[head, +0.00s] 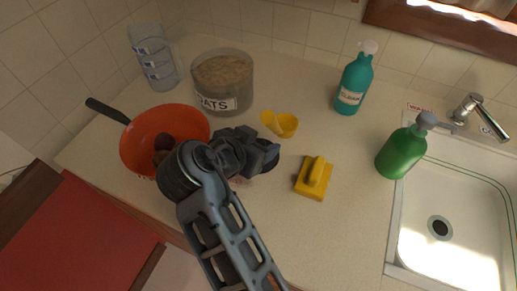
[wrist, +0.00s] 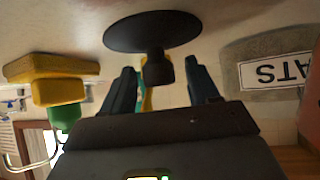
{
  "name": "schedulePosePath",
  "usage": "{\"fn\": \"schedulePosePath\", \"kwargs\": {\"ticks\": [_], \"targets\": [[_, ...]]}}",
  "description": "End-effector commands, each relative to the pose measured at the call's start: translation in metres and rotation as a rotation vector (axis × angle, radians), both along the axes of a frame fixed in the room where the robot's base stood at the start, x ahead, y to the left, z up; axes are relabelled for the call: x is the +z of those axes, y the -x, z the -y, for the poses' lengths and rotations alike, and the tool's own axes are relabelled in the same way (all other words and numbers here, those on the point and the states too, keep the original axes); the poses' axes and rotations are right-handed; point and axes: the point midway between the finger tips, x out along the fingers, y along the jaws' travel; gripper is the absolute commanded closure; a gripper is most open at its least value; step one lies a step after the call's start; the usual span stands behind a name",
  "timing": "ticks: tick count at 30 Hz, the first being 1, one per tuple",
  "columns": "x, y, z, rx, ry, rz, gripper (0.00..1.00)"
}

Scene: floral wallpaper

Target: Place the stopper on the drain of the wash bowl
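The stopper (wrist: 152,33) is a black disc with a short knob. In the wrist view, which is upside down, it sits flat on the counter. My gripper (wrist: 160,70) is open, with one finger on each side of the knob and visible gaps between. In the head view my gripper (head: 268,156) is low over the counter's middle and largely hides the stopper. The wash bowl (head: 405,268) is a white sink at the right, with a dark round drain (head: 440,228) in its floor. The drain is uncovered.
A yellow sponge-like block (head: 313,178) and a green soap bottle (head: 401,152) stand between my gripper and the sink. A yellow scoop (head: 280,123), oats jar (head: 222,82), teal bottle (head: 354,82), orange pan (head: 137,133) and clear container (head: 154,58) are around. The tap (head: 480,112) overhangs the sink.

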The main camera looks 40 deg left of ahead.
Motion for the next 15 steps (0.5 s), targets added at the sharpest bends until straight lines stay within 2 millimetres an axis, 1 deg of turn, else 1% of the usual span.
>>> {"fn": "schedulePosePath", "kwargs": {"ticks": [1,2,15], "targets": [[0.0001,0.0001,0.0,0.0,0.0,0.0,0.45],[0.0001,0.0001,0.0,0.0,0.0,0.0,0.48],[0.0002,0.0002,0.0,0.0,0.0,0.0,0.9]]}}
